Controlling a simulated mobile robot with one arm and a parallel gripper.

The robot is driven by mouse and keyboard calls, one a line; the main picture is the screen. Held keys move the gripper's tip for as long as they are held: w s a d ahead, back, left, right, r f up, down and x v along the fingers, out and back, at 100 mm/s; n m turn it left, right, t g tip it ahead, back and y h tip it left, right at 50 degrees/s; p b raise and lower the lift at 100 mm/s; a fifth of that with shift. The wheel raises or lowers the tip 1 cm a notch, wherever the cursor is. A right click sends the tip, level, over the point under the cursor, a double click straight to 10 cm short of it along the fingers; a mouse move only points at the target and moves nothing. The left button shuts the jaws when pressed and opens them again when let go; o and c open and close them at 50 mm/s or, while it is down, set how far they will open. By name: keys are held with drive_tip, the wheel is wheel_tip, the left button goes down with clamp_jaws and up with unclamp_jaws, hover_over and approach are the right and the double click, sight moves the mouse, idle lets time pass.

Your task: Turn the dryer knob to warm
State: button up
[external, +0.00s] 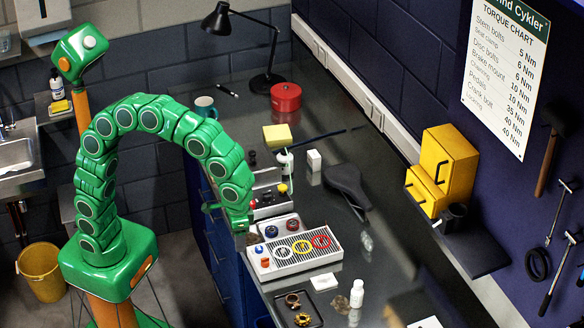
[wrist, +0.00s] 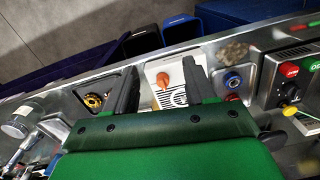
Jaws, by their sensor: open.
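The dryer looks like a white box with a slotted top (external: 290,262), with several coloured rings on the slots. An orange knob (external: 265,262) sits at its near left end. In the wrist view the orange knob (wrist: 162,79) stands on the white panel, between and beyond my finger tips. Its setting and any warm mark are too small to read. My gripper (external: 241,222) is open and empty, above the bench's left edge near the dryer. In the wrist view my gripper (wrist: 162,72) has its dark fingers spread either side of the knob, with no visible contact.
A metal tray with a blue ring (wrist: 233,80) is beside the dryer. A control box with a red button (wrist: 288,70) and black knob is further right. A dark tray with brass parts (external: 297,308) and a white bottle (external: 357,293) stand nearer on the bench.

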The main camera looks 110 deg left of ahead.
drive_tip(key=n, duration=0.1)
hover_over(265, 259)
wheel_tip(265, 259, down, 2)
drive_tip(key=shift+a+f+t, duration=0.1)
drive_tip(key=shift+f+t, duration=0.05)
drive_tip(key=shift+t, duration=0.15)
drive_tip(key=shift+s+f, duration=0.1)
drive_tip(key=shift+f, duration=3.75)
clamp_jaws()
